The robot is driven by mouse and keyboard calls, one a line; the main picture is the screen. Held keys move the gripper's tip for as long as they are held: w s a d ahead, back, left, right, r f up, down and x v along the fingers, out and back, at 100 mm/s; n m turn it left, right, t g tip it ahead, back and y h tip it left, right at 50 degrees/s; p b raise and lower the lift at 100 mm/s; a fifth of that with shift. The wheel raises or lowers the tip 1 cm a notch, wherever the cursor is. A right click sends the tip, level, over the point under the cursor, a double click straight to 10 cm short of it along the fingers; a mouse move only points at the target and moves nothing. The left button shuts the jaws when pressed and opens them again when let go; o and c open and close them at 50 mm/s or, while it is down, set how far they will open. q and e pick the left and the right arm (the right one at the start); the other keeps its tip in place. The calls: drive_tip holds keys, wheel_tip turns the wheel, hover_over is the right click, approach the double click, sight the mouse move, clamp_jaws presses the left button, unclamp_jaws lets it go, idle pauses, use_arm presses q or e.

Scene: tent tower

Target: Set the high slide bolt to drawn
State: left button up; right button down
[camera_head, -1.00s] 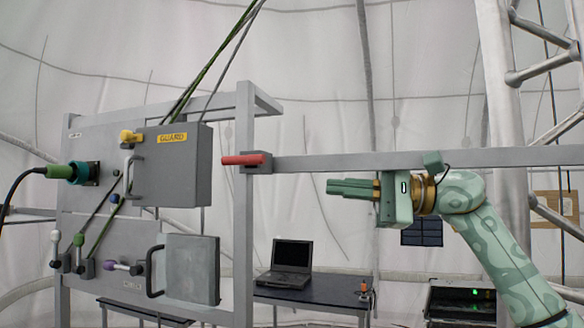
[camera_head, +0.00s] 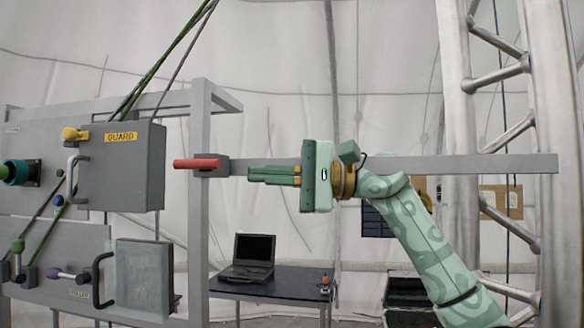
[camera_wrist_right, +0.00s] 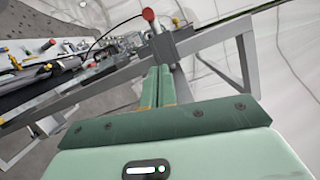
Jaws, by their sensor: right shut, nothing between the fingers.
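A red handle (camera_head: 197,164) sticks out to the left from a dark grey block (camera_head: 215,167) high on the frame post; it seems to be the high slide bolt. In the right wrist view its round red end (camera_wrist_right: 148,14) shows above the block (camera_wrist_right: 162,46). My right gripper (camera_head: 250,174) is shut and empty, with its fingers pointing left. The fingertips are a little right of the block and slightly lower in the head view; whether they touch it cannot be told. In the wrist view the fingers (camera_wrist_right: 158,75) point toward the block. My left gripper is not in view.
A long grey rail (camera_head: 480,167) runs right from the post, behind my gripper. A laptop (camera_head: 250,255) sits on a table behind.

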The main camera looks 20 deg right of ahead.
sight(225, 171)
drive_tip(key=x, duration=0.1)
drive_tip(key=p+x, duration=0.1)
drive_tip(key=x, duration=0.1)
drive_tip(key=shift+a+r, duration=0.25)
drive_tip(key=shift+a, duration=0.05)
drive_tip(key=s, duration=0.1)
drive_tip(key=s+a, duration=0.1)
drive_tip(key=s, duration=0.1)
drive_tip(key=shift+a+r+p, duration=0.15)
drive_tip(key=shift+a+p, duration=0.15)
drive_tip(key=shift+s, duration=0.1)
